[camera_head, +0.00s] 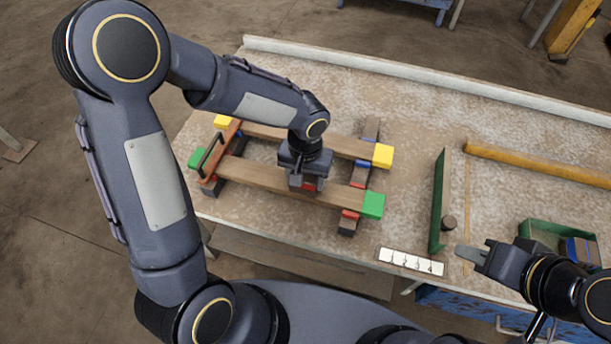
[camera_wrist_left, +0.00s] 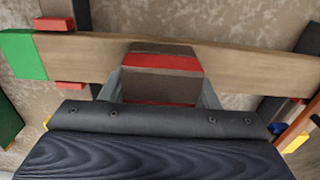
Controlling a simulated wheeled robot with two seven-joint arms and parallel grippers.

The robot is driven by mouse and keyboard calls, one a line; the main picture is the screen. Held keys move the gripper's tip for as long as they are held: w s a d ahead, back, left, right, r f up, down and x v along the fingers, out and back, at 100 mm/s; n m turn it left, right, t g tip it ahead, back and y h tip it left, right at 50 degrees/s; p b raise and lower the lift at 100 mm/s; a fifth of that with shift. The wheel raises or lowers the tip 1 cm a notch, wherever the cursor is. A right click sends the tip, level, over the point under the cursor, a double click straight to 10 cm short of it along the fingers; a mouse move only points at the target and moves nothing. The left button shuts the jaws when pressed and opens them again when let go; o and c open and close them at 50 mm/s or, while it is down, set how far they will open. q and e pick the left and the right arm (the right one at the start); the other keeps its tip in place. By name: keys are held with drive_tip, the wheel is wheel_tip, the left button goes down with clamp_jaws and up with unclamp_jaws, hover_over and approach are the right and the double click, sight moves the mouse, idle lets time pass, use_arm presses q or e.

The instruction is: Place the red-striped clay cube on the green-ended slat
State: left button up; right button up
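The red-striped clay cube (camera_wrist_left: 162,62) is brown with red bands. In the left wrist view it sits between the two fingers of my left gripper (camera_wrist_left: 160,88), which touch its sides. The green-ended slat (camera_head: 335,193) is a long wooden bar with green ends; it also shows in the left wrist view (camera_wrist_left: 250,68). The cube is at the slat's middle stretch; whether it rests on it or hangs just above is hidden. In the head view my left gripper (camera_head: 302,179) mostly covers the cube (camera_head: 309,184). My right gripper (camera_head: 470,254) is at the table's front right, its finger gap not visible.
A yellow-ended slat (camera_head: 345,147) lies behind, parallel. Dark cross supports with coloured marks (camera_head: 352,213) carry both slats. A brown handled piece (camera_head: 211,165) crosses their left ends. A green upright board (camera_head: 438,200), a white card (camera_head: 411,262) and a green bin (camera_head: 541,229) are right.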

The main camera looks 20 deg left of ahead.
use_arm(q)
drive_tip(key=o, duration=0.4)
drive_tip(key=shift+r+p, duration=0.35)
wheel_tip(320, 180, up, 12)
drive_tip(key=shift+f+p, duration=0.15)
drive_tip(key=shift+p, duration=0.9)
drive_tip(key=s+a+r+n+t+h, duration=0.1)
drive_tip(key=s+a, duration=0.3)
drive_tip(key=s, duration=0.4)
drive_tip(key=s+a+r+n+t+h, duration=0.1)
drive_tip(key=s+a+r+t, duration=0.3)
drive_tip(key=s, duration=0.4)
drive_tip(key=shift+s+a+t+h, duration=0.15)
drive_tip(key=shift+a+t+h, duration=0.15)
drive_tip(key=shift+a+h, duration=0.45)
drive_tip(key=shift+d+r, duration=0.15)
drive_tip(key=shift+d, duration=0.05)
